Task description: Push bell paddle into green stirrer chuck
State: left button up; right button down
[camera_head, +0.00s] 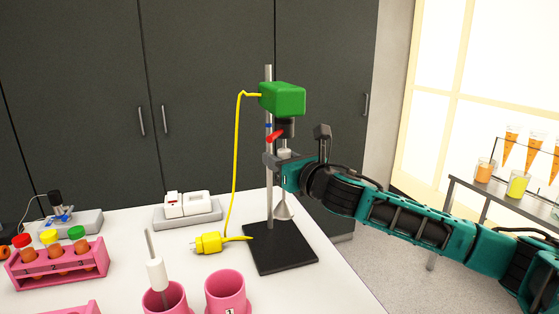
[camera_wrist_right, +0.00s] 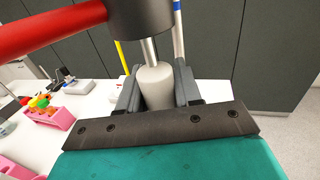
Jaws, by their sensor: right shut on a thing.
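The green stirrer (camera_head: 283,98) is mounted high on a metal rod above a black base. Its dark chuck (camera_head: 285,128) points down, with a red lever (camera_head: 274,136) at its side; the chuck also fills the top of the right wrist view (camera_wrist_right: 155,14). My right gripper (camera_head: 280,158) is shut on the white sleeve (camera_wrist_right: 157,88) of the bell paddle (camera_head: 284,211), which hangs upright with its bell above the base. The shaft's upper end meets the chuck's underside in the wrist view; how deep it sits is hidden. My left gripper is not in view.
The black base plate (camera_head: 279,250) stands near the white table's right edge. A yellow plug (camera_head: 208,243) and cable lie left of it. Pink cups (camera_head: 227,292), one holding another paddle (camera_head: 156,272), stand in front. A pink tube rack (camera_head: 57,263) is at left.

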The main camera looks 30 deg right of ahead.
jog(key=shift+d+r, duration=0.1)
jog(key=shift+r, duration=0.35)
jog(key=c, duration=1.1)
grip_release()
jog(key=o, duration=0.4)
jog(key=shift+f, duration=0.2)
